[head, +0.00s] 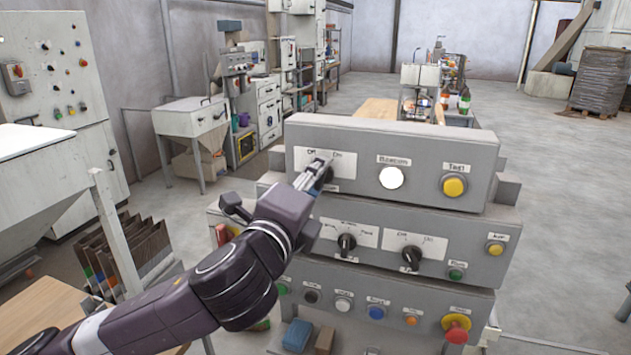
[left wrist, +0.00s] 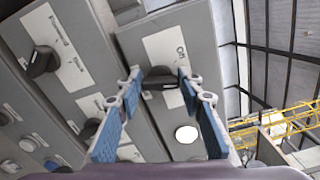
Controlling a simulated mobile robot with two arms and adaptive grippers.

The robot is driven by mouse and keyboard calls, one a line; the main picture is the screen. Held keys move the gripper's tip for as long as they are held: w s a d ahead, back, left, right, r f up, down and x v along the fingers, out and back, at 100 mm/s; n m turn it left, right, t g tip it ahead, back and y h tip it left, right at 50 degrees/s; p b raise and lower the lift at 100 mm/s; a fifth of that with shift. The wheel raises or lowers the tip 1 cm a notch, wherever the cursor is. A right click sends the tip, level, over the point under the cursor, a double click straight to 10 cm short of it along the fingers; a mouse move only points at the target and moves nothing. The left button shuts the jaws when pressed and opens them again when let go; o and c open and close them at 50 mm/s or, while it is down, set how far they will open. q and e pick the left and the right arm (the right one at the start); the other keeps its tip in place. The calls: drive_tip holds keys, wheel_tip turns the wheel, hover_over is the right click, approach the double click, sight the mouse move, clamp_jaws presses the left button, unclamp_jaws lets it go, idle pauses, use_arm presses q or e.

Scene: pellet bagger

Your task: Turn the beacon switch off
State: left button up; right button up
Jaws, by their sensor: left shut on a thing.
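The beacon switch is a black rotary knob (left wrist: 159,76) on a white Off/On plate (head: 345,158) on the top grey control box (head: 430,145). My left gripper (head: 322,170) reaches it from the left and mostly hides the knob in the head view. In the left wrist view my gripper (left wrist: 160,88) has its blue-padded fingers on either side of the knob, shut on it. Which way the knob points is hard to tell. The beacon lamp (head: 391,178) to its right looks bright white; it also shows in the left wrist view (left wrist: 187,134). My right gripper is not in view.
A yellow Test button (head: 454,186) sits right of the lamp. The middle box has two more black knobs (head: 347,242) (head: 411,257) close below my arm. The lowest box has several buttons and a red emergency stop (head: 456,328). Open floor (head: 560,200) lies to the right.

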use_arm(q)
drive_tip(key=shift+f+n+p, duration=0.15)
drive_tip(key=shift+n+p, duration=0.05)
drive_tip(key=shift+n, duration=2.1)
drive_tip(key=shift+f+n+p, duration=0.15)
drive_tip(key=shift+n+p, duration=0.05)
drive_tip(key=shift+n, duration=2.1)
drive_tip(key=o, duration=1.2)
drive_tip(key=shift+c, duration=0.2)
drive_tip(key=shift+s+r, duration=0.1)
drive_tip(key=v, duration=0.7)
drive_tip(key=shift+s, duration=0.15)
